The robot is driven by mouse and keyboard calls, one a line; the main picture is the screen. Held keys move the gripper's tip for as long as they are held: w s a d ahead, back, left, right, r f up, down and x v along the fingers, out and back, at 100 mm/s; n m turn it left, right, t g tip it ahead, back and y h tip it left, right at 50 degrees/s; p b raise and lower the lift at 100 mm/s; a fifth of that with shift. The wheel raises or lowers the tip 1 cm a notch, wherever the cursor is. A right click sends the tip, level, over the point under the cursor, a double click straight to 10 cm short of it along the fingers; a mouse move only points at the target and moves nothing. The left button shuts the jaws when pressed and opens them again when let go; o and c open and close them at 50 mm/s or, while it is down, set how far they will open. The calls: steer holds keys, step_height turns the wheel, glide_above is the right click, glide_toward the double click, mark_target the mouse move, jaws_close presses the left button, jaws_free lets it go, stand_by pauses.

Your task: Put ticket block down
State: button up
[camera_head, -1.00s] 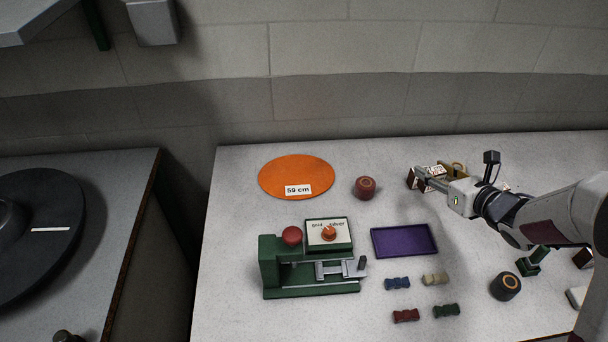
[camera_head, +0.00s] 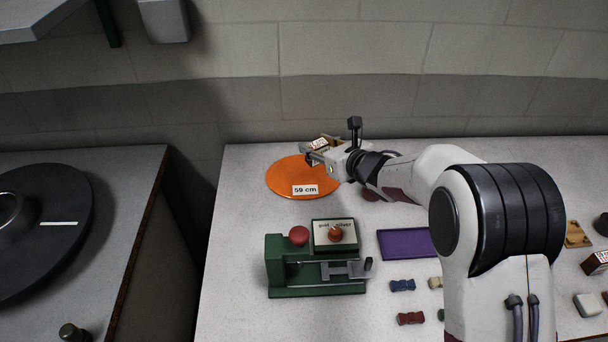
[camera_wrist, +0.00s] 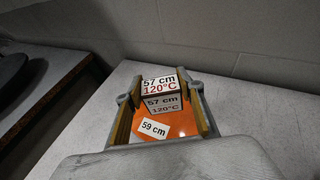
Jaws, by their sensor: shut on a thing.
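The ticket block (camera_wrist: 162,92) is a small block with a white label reading "57 cm 120°C" on its top and side faces. My gripper (camera_head: 318,150) is shut on it; in the wrist view the block sits between the two yellowish finger pads. The gripper is over the far right part of the orange disc (camera_head: 290,180), which carries a "59 cm" label (camera_head: 305,190). The disc also shows below the block in the wrist view (camera_wrist: 180,125). I cannot tell the block's exact height above the disc.
A green press (camera_head: 318,284) with a red knob and a "gold / silver" dial stands in front of the disc. A purple tray (camera_head: 403,243) and several small bow-shaped pieces (camera_head: 402,285) lie to its right. My arm covers part of the table's right side.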

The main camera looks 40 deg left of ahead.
steer(key=shift+m+t, duration=0.7)
steer(key=shift+m, duration=0.1)
steer(key=a, duration=0.2)
steer(key=a+r, duration=0.2)
steer(key=a, duration=0.1)
steer(key=shift+w+a, duration=0.3)
steer(key=shift+w, duration=0.05)
glide_above(303, 172)
steer(key=shift+f, duration=3.15)
steer(key=shift+f, duration=1.85)
steer(key=shift+f, duration=0.15)
